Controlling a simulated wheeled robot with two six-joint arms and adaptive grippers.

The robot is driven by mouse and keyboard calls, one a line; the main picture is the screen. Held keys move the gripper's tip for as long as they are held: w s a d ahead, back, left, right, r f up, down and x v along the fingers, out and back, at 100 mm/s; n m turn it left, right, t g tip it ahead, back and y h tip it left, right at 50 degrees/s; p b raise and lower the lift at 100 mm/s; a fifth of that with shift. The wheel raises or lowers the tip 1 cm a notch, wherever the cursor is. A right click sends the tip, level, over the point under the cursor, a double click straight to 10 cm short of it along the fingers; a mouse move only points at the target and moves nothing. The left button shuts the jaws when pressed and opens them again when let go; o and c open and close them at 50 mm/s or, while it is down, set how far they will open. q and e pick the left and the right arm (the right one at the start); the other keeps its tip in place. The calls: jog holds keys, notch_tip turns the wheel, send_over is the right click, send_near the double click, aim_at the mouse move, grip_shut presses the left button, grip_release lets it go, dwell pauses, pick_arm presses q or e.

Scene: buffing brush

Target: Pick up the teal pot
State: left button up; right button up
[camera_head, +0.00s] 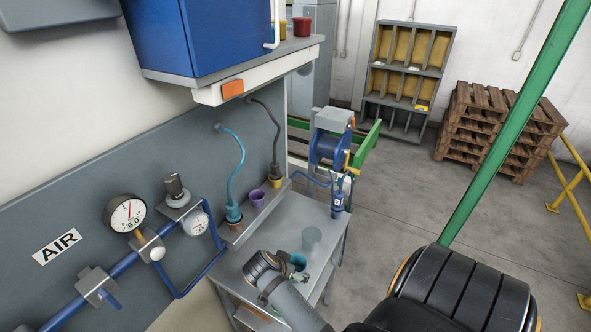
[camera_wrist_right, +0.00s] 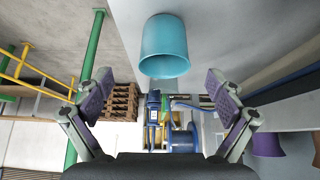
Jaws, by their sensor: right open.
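The teal pot (camera_head: 312,238) stands upright on the grey worktop, near its right edge in the head view. In the right wrist view, which is upside down, the teal pot (camera_wrist_right: 165,42) shows near the top middle, with its rim toward the bottom. My right gripper (camera_wrist_right: 160,84) is open and empty, its two purple-padded fingers spread wide. In the head view my right gripper (camera_head: 300,264) is just in front of the pot, low over the worktop, apart from it as far as I can tell. My left gripper is not in view.
The worktop (camera_head: 285,225) around the pot is mostly clear.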

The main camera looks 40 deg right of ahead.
aim_at(299, 268)
jog(key=shift+b+x, duration=0.4)
jog(key=shift+x, duration=0.55)
jog(key=shift+w+d+f, duration=0.3)
jog(key=shift+d+f, duration=0.05)
jog(key=shift+f, duration=0.05)
jog(key=shift+w+d+f+b, duration=0.1)
jog(key=shift+d+f+b, duration=0.4)
jog(key=shift+d, duration=0.15)
jog(key=f+b, duration=0.2)
jog(key=b, duration=0.1)
jog(key=d+f+b, duration=0.1)
jog(key=f+b, duration=0.1)
jog(key=shift+w, duration=0.4)
jog(key=shift+d, duration=0.25)
jog(key=shift+r, duration=0.2)
jog(key=shift+c, duration=1.2)
jog(key=shift+s+a, duration=0.1)
jog(key=shift+c, duration=1.2)
jog(key=c, duration=0.5)
jog(key=shift+c, duration=0.8)
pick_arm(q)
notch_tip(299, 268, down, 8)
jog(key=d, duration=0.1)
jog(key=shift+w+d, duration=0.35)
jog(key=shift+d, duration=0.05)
